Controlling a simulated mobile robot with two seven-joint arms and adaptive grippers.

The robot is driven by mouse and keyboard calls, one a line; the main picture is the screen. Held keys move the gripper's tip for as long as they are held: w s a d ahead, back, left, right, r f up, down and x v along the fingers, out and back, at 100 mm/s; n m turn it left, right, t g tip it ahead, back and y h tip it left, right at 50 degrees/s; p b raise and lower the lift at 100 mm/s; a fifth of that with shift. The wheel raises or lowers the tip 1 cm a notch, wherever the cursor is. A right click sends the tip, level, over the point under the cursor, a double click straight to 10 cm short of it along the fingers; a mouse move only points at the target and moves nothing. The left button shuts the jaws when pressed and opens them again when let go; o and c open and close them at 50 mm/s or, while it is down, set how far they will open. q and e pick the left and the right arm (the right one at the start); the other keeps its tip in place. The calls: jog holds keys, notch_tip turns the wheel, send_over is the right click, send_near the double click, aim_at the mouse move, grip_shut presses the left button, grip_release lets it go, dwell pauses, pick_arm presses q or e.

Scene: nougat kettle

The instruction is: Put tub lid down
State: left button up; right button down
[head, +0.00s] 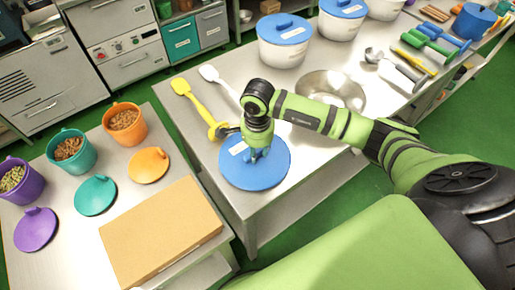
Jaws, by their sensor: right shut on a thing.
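A round blue tub lid (248,178) is at the near left corner of the steel table (190,118). My right gripper (258,152) is over the lid, shut on its raised handle. Whether the lid touches the table top or is slightly above it I cannot tell. My left gripper is not in view.
A metal bowl (332,90), a yellow spatula (192,100) and a white spatula (215,80) lie near my right arm. The left table holds a cardboard box (160,232), orange (124,124), teal (72,152) and purple (20,182) tubs of nuts, and their loose lids.

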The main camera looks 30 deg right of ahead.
aim_at(258, 152)
jog(key=shift+f, duration=0.15)
jog(key=c, duration=1)
grip_release()
jog(key=shift+o, duration=0.2)
jog(key=shift+r, duration=0.2)
jog(key=shift+r, duration=0.15)
notch_tip(258, 152, up, 12)
jog(key=b, duration=0.4)
